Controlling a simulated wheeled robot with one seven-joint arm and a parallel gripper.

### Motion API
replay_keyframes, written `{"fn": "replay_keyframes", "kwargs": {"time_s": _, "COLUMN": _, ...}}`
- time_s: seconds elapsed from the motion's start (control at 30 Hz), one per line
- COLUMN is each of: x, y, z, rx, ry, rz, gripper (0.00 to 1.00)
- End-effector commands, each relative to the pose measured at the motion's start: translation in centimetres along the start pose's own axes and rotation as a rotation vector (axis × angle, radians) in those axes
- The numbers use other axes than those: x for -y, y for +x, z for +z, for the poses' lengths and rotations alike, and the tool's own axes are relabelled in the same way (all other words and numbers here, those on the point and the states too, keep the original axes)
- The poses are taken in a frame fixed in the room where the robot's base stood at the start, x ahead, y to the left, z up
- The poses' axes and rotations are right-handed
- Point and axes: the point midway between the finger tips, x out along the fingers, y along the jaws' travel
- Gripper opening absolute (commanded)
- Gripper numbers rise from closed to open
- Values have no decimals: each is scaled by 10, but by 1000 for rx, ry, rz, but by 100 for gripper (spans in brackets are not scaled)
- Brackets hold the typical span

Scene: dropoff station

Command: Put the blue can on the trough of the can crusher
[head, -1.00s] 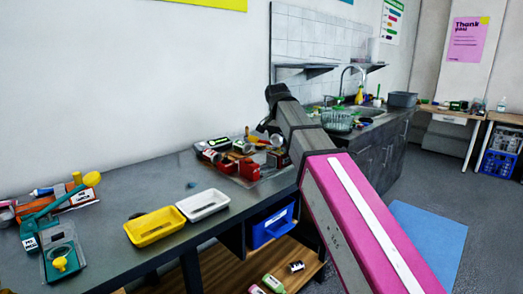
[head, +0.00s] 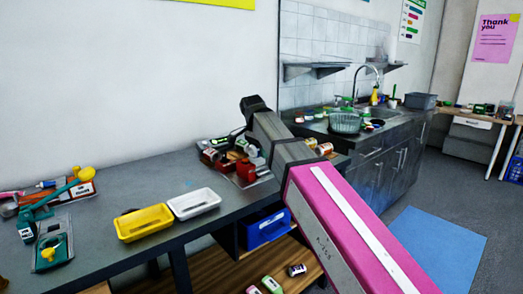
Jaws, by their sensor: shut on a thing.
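A teal device with a long lever and yellow knobs (head: 50,250) stands at the left end of the grey worktop; it looks like the can crusher. Its trough is too small to make out. I cannot pick out a blue can for sure. My arm rises from the lower right and bends at a dark joint above the cluttered part of the worktop, to the right of the device. My gripper is not visible; my arm hides what lies behind it.
A yellow tray (head: 144,223) and a white tray (head: 193,203) sit on the worktop (head: 130,180), right of the teal device. Red containers and cans (head: 230,158) crowd its right end. A blue bin (head: 265,226) and small items are on the shelf below. A sink counter stands behind.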

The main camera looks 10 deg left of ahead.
Motion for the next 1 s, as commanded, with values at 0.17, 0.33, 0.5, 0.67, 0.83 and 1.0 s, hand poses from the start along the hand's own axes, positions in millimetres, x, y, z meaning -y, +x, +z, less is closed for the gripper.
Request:
{"fn": "replay_keyframes", "kwargs": {"time_s": 0.17, "x": 0, "y": 9, "z": 2, "rx": 0, "ry": -1, "rz": 0, "gripper": 44}}
{"fn": "replay_keyframes", "kwargs": {"time_s": 0.33, "x": -1, "y": 21, "z": 4, "rx": 1, "ry": -1, "rz": 1, "gripper": 44}}
{"fn": "replay_keyframes", "kwargs": {"time_s": 0.5, "x": -1, "y": 36, "z": 7, "rx": 0, "ry": -1, "rz": 1, "gripper": 44}}
{"fn": "replay_keyframes", "kwargs": {"time_s": 0.67, "x": -1, "y": 48, "z": 10, "rx": 0, "ry": -1, "rz": 1, "gripper": 44}}
{"fn": "replay_keyframes", "kwargs": {"time_s": 0.83, "x": 0, "y": 58, "z": 11, "rx": 0, "ry": -1, "rz": 0, "gripper": 44}}
{"fn": "replay_keyframes", "kwargs": {"time_s": 1.0, "x": 0, "y": 61, "z": 12, "rx": 0, "ry": -1, "rz": 0, "gripper": 44}}
